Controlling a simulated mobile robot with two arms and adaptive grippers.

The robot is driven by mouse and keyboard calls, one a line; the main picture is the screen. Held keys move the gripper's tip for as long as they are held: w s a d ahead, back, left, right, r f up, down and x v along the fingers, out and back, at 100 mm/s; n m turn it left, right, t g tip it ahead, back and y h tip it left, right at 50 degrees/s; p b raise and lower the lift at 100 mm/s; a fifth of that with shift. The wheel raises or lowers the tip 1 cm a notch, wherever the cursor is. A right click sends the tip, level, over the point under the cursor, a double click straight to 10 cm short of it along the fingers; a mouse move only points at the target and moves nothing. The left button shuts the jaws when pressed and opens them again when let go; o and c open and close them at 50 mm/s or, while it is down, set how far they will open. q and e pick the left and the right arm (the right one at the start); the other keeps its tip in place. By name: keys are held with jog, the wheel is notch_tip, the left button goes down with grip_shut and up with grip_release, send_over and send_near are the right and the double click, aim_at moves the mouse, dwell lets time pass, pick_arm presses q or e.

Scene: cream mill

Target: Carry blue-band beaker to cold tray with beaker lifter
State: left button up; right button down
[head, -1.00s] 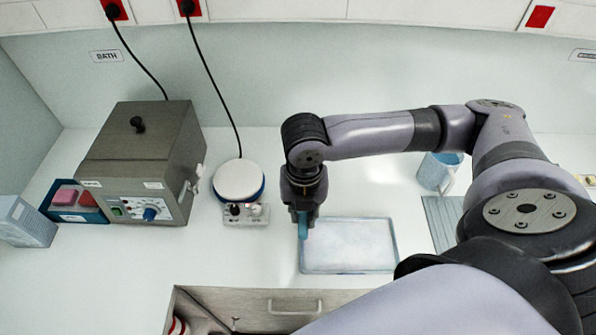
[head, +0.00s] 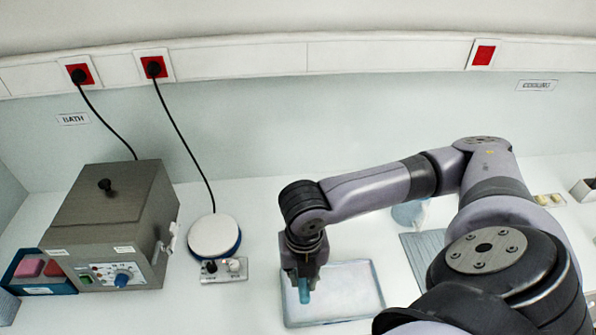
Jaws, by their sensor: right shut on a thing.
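My right gripper (head: 304,270) points down over the left part of a shallow, pale tray (head: 376,292) with a whitish, frosty-looking inside. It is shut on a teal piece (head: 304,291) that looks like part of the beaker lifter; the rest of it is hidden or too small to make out. I cannot make out a blue-band beaker below it. A pale blue vessel (head: 408,214) stands behind my right arm, partly hidden by it. My left gripper is not in view.
A grey bath unit (head: 120,215) stands at the left, with a blue bin (head: 32,288) of pink and red blocks beside it. A round white-topped device (head: 213,236) sits between bath and tray. A ridged grey mat (head: 428,262) lies right of the tray.

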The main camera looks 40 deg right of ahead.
jog(key=shift+s+d+f, duration=0.1)
jog(key=shift+s+d, duration=0.2)
jog(key=shift+s, duration=0.4)
jog(key=shift+s+d+f, duration=0.1)
jog(key=shift+s+d, duration=0.25)
jog(key=shift+s, duration=0.4)
jog(key=shift+s+d+f, duration=0.1)
jog(key=shift+s+d, duration=0.2)
jog(key=shift+s, duration=0.4)
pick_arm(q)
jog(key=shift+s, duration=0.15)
